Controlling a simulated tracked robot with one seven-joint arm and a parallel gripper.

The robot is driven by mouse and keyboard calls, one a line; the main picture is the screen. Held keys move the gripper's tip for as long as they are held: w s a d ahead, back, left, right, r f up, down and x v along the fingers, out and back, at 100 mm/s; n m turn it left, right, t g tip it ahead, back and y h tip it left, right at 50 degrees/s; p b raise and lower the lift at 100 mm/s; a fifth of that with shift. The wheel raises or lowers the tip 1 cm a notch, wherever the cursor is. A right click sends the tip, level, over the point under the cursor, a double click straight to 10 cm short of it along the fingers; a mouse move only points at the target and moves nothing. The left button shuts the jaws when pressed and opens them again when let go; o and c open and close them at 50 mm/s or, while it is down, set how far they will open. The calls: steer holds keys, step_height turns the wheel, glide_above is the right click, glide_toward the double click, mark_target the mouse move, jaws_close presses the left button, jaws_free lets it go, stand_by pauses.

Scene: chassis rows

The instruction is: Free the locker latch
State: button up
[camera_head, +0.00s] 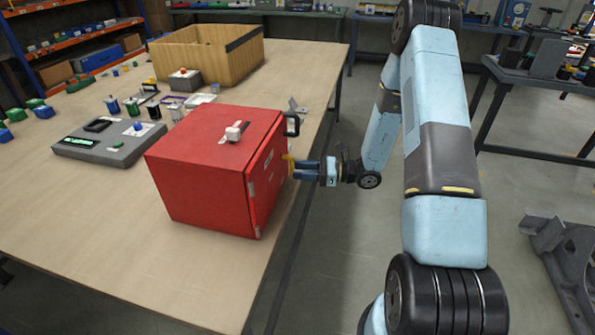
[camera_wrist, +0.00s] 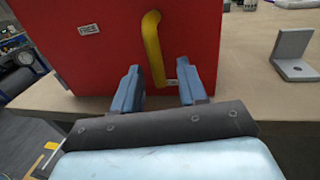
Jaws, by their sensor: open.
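The red locker (camera_head: 205,175) stands on the wooden table, its door side facing right toward my arm. In the wrist view its red door (camera_wrist: 110,45) fills the upper left and carries a small label reading "FREE" (camera_wrist: 89,29). The yellow latch handle (camera_wrist: 153,50) hangs down the door with a bent top. In the head view the yellow handle (camera_head: 290,160) is partly hidden by my gripper. My gripper (camera_wrist: 160,85) is open, with blue fingers either side of the handle's lower end. I cannot tell whether either finger touches it.
A grey angle bracket (camera_wrist: 291,53) lies to the right on the table. A grey control box (camera_head: 110,140) and a wooden crate (camera_head: 205,55) stand behind. The table front is clear.

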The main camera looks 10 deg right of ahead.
steer(key=shift+w+a, duration=0.1)
steer(key=shift+a, duration=0.4)
jaws_close()
steer(key=shift+w+r, duration=0.1)
stand_by(0.3)
